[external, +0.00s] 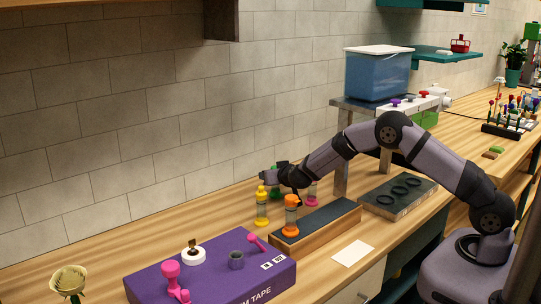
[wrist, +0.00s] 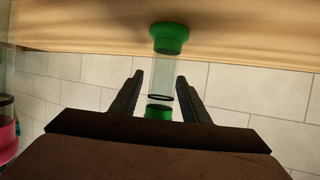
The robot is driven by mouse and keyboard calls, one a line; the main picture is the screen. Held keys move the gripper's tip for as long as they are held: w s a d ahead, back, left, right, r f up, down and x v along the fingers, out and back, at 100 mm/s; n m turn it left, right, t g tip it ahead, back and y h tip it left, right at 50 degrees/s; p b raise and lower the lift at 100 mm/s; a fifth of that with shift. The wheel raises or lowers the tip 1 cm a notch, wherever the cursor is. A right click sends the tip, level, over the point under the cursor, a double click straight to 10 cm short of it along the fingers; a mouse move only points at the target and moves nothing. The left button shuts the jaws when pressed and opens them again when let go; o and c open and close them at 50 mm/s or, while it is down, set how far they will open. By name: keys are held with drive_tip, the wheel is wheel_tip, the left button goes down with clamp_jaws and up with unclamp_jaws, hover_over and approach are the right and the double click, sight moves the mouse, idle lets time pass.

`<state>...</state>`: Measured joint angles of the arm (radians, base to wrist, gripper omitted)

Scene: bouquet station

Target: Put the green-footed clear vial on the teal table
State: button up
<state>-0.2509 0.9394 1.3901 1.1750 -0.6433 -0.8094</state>
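The green-footed clear vial (wrist: 162,75) stands on the wooden counter in the wrist view, which shows the scene upside down. It has a clear tube, a green foot and a green cap. In the external view its green part (external: 276,194) shows just behind my gripper (external: 272,176), which hides most of it. In the wrist view my gripper (wrist: 160,85) is open, with one finger on each side of the tube and a gap visible at each side. A teal table-like shelf (external: 462,56) is at the upper right in the external view.
A yellow vial (external: 262,208), an orange vial (external: 290,217) and a pink vial (external: 312,192) stand close by. A dark-topped wooden block (external: 318,222) and a purple box (external: 210,270) are in front. A blue bin (external: 378,76) stands on a raised stand. A red item (external: 460,44) sits on the teal shelf.

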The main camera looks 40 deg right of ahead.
drive_tip(key=shift+r, duration=0.2)
drive_tip(key=b+v, duration=0.2)
drive_tip(key=v, duration=1)
drive_tip(key=shift+r, duration=0.1)
idle(0.4)
